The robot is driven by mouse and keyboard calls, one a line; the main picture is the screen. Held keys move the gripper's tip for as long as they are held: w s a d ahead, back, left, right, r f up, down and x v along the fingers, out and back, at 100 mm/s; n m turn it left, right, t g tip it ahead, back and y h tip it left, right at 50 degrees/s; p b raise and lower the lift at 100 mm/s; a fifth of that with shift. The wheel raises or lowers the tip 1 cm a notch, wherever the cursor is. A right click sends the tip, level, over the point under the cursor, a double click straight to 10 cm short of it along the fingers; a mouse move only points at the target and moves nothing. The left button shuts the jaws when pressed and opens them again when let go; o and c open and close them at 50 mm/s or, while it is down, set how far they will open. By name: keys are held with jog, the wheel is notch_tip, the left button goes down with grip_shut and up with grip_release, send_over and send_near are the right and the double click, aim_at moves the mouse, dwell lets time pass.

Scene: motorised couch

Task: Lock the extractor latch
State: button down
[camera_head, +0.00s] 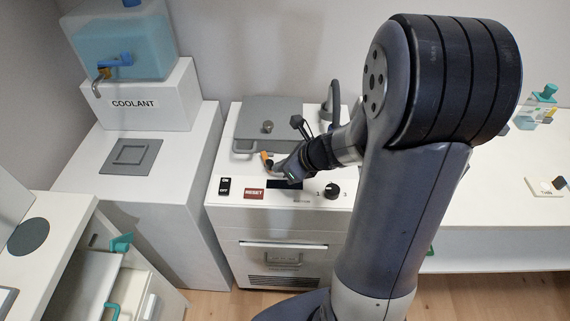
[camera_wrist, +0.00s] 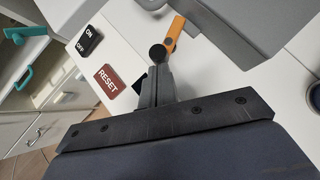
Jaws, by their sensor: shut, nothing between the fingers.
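The extractor latch appears as a small orange lever (camera_head: 266,159) on the front top of the white machine, by the grey lid's front edge. It also shows in the wrist view (camera_wrist: 174,35), lying slanted just beyond my fingers. My gripper (camera_head: 275,166) is shut and empty, with its tip close beside the orange lever. In the wrist view my gripper (camera_wrist: 155,75) points toward a dark round knob (camera_wrist: 158,53) near the lever's lower end. I cannot tell whether the fingers touch the lever or whether it is locked.
The grey lid (camera_head: 270,122) with a handle lies behind the lever. A red RESET button (camera_head: 254,194), a black ON/OFF switch (camera_head: 225,186) and a black dial (camera_head: 331,190) are on the front panel. The coolant tank (camera_head: 120,45) stands left. My arm hides the machine's right side.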

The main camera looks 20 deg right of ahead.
jog(key=shift+s+a+m+t+h+b, duration=0.25)
jog(key=shift+a+m+t+h, duration=0.35)
jog(key=shift+m, duration=0.5)
jog(key=shift+w, duration=0.15)
jog(key=shift+w+d+r, duration=0.1)
jog(key=shift+w+d, duration=0.35)
jog(key=shift+w, duration=0.1)
